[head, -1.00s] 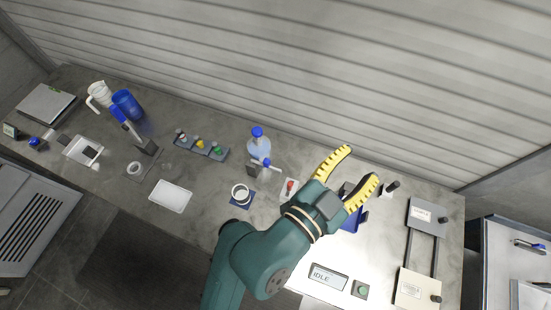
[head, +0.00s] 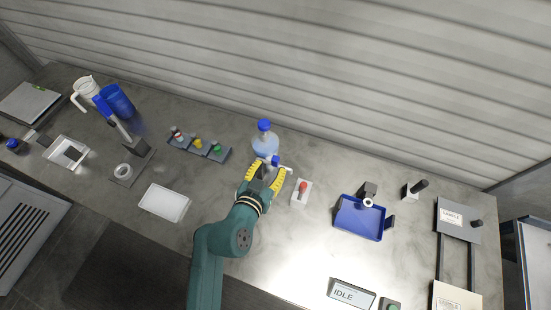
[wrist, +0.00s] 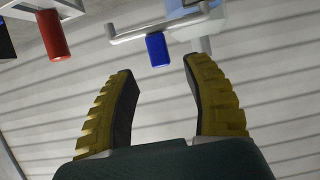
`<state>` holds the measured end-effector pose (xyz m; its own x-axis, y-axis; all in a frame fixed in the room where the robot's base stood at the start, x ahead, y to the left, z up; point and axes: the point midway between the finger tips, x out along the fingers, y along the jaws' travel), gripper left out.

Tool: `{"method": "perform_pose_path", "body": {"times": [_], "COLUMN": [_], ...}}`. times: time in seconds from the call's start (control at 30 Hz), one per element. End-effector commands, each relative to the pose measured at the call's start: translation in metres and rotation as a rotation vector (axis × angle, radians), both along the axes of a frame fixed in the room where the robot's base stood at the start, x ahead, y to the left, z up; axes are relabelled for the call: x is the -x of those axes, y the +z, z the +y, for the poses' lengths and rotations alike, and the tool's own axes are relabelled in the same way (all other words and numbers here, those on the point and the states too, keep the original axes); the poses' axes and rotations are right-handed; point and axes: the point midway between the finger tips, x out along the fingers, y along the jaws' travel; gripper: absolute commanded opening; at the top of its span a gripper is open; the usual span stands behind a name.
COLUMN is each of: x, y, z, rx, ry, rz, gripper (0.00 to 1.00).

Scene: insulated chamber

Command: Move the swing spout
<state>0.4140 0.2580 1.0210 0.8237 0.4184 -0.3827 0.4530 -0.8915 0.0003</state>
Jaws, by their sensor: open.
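The swing spout (head: 284,168) is a pale bar with a blue knob, in front of the blue-capped bottle (head: 264,145). In the wrist view the spout (wrist: 128,34) runs across the top, with its blue knob (wrist: 158,50) hanging down. My gripper (head: 269,172) has yellow ribbed fingers and is open and empty. In the wrist view my gripper (wrist: 158,70) has the knob just beyond its fingertips, between them in the picture. I cannot tell whether they touch. My arm hides part of the spout's base and the dish area in the head view.
A red-knobbed white block (head: 302,190) stands close to the right of my gripper. A blue tray (head: 358,218) lies further right. A rack of small vials (head: 198,149) and a white tray (head: 164,202) lie to the left. The corrugated wall is behind.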

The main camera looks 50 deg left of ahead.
Motion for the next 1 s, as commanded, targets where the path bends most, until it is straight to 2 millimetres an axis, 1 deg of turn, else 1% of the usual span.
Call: {"method": "perform_pose_path", "body": {"times": [0.03,0.1,0.23,0.37,0.57,0.6,0.87,0.9,1.0], "x": [-0.011,-0.022,-0.037,-0.043,-0.043,-0.043,-0.043,-0.043,-0.043], "y": [-0.005,-0.010,-0.017,-0.020,-0.020,-0.020,-0.020,-0.020,-0.020], "z": [0.005,0.011,0.019,0.022,0.022,0.022,0.022,0.022,0.022], "rx": [-0.001,-0.002,0.000,0.000,0.000,0.000,0.000,0.000,0.000], "ry": [-0.003,-0.002,0.000,0.000,0.000,0.000,0.000,0.000,0.000], "rz": [0.000,0.000,-0.001,0.000,0.000,0.000,0.000,0.000,0.000], "gripper": [0.50,0.50,0.50,0.50,0.50,0.51,0.02,0.00,0.00]}}
